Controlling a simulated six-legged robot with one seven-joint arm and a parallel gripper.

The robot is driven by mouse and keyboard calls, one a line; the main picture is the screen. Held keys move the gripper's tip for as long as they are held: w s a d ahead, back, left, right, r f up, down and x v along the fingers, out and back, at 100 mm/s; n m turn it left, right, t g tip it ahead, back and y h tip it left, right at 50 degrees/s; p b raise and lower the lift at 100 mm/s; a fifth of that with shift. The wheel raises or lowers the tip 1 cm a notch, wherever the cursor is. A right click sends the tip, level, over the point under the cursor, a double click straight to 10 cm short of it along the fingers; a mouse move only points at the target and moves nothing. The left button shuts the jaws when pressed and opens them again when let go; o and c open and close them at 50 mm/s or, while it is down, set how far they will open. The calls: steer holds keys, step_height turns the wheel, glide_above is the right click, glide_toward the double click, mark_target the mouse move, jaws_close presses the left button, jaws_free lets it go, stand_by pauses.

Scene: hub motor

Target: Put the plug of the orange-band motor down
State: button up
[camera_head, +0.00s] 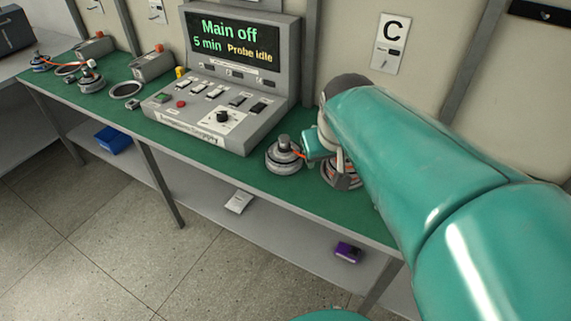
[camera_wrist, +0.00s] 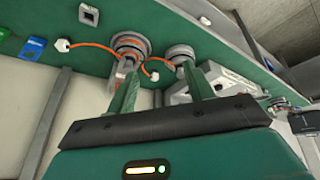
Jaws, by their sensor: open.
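Two round grey motors stand close together on the green bench top. One, with orange around its body (camera_head: 340,176), is partly hidden behind my arm; it also shows in the wrist view (camera_wrist: 130,45). The other motor (camera_head: 284,157) stands left of it and also shows in the wrist view (camera_wrist: 181,53). An orange lead runs from the banded motor to a white plug (camera_wrist: 63,45) on the bench. A second white plug (camera_wrist: 153,76) on an orange lead appears between my finger lines; its depth is unclear. My gripper (camera_wrist: 158,82) is open, its fingers apart near the motors.
A grey console (camera_head: 222,85) reading "Main off" and "Probe idle" stands left of the motors. More motors and grey boxes (camera_head: 152,64) are at the far left. Panel C (camera_head: 390,43) is on the wall. A purple box (camera_head: 348,252) lies on the lower shelf.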

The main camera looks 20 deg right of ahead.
steer(key=s+a+n+y, duration=0.1)
steer(key=s+a, duration=0.7)
steer(key=shift+s+a+t+y, duration=0.15)
steer(key=shift+a+t+y, duration=0.15)
steer(key=shift+a+t, duration=0.1)
